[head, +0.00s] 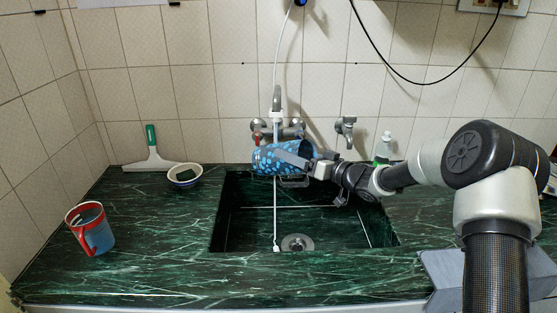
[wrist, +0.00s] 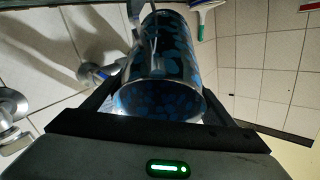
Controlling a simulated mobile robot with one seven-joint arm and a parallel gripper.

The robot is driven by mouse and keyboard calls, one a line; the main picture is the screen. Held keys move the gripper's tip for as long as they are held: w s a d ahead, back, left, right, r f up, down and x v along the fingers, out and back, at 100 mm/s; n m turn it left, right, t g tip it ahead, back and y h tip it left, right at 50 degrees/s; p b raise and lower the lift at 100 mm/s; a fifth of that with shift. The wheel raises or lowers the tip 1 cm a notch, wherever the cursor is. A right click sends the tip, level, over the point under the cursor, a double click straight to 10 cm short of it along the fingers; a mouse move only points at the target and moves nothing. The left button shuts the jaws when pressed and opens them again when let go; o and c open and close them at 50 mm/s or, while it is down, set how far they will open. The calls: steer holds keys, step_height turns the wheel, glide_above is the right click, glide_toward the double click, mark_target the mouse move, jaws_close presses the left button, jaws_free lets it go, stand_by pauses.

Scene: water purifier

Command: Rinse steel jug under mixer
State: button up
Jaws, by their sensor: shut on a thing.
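The steel jug (head: 268,158), with a blue spotted pattern, lies on its side in the air above the back of the sink. My gripper (head: 300,165) is shut on it, with a finger on each side in the wrist view (wrist: 155,105). There the jug (wrist: 160,60) has its open mouth towards the camera, and its inside is also blue spotted. The mixer (head: 292,130) is on the wall behind the jug and partly hidden by it. Its spout (head: 277,100) rises above the jug. I cannot tell whether jug and mixer touch.
The sink (head: 330,222) has a round drain (head: 297,243). A thin white line (head: 275,215) runs down into it; hose or water, I cannot tell. A bottle (head: 384,147) is behind my arm.

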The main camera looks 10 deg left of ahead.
steer(key=shift+r, duration=0.1)
steer(key=shift+s+a, duration=0.25)
steer(key=shift+s, duration=1.35)
steer(key=shift+s+a, duration=0.25)
steer(key=shift+s, duration=1.3)
steer(key=shift+s+a, duration=0.25)
steer(key=shift+s, duration=1.35)
steer(key=shift+s+a+r+p, duration=0.15)
steer(key=shift+s+r+p, duration=0.3)
steer(key=shift+s+r, duration=0.45)
steer(key=shift+s+a+r+p, duration=0.15)
steer(key=shift+s+r+p, duration=0.4)
steer(key=shift+s, duration=0.55)
steer(key=shift+r, duration=0.1)
